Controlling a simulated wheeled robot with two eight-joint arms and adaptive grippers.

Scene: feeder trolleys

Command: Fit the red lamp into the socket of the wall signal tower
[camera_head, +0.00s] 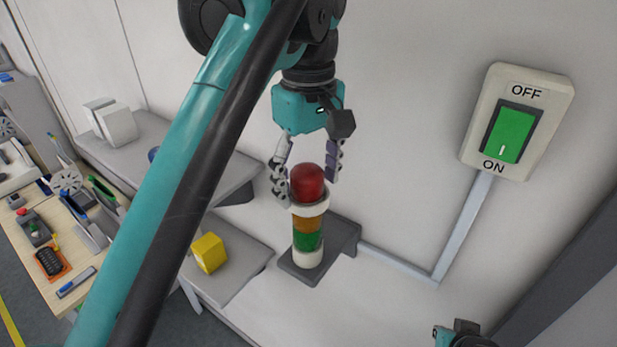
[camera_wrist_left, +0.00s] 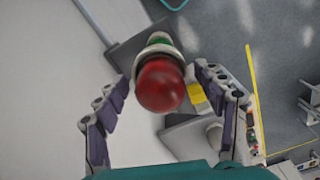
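The red lamp (camera_head: 307,183) is a domed cap at the top of the wall signal tower (camera_head: 308,239), upright above its white collar and its orange and green sections. The left wrist view shows the lamp (camera_wrist_left: 160,84) in line with the tower, its base resting at the pale collar (camera_wrist_left: 158,42). My left gripper (camera_head: 308,181) is over the tower, with one finger on each side of the lamp. The left wrist view shows gaps between both fingers and the lamp, so the gripper is open. The socket's inside is hidden. Part of my right arm (camera_head: 462,334) shows at the lower edge.
The tower stands on a grey wall bracket (camera_head: 345,236). A conduit (camera_head: 400,262) runs to a green wall switch (camera_head: 514,132) marked OFF and ON. A yellow block (camera_head: 209,253) lies on a lower shelf. A cluttered workbench (camera_head: 50,270) stands at the left.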

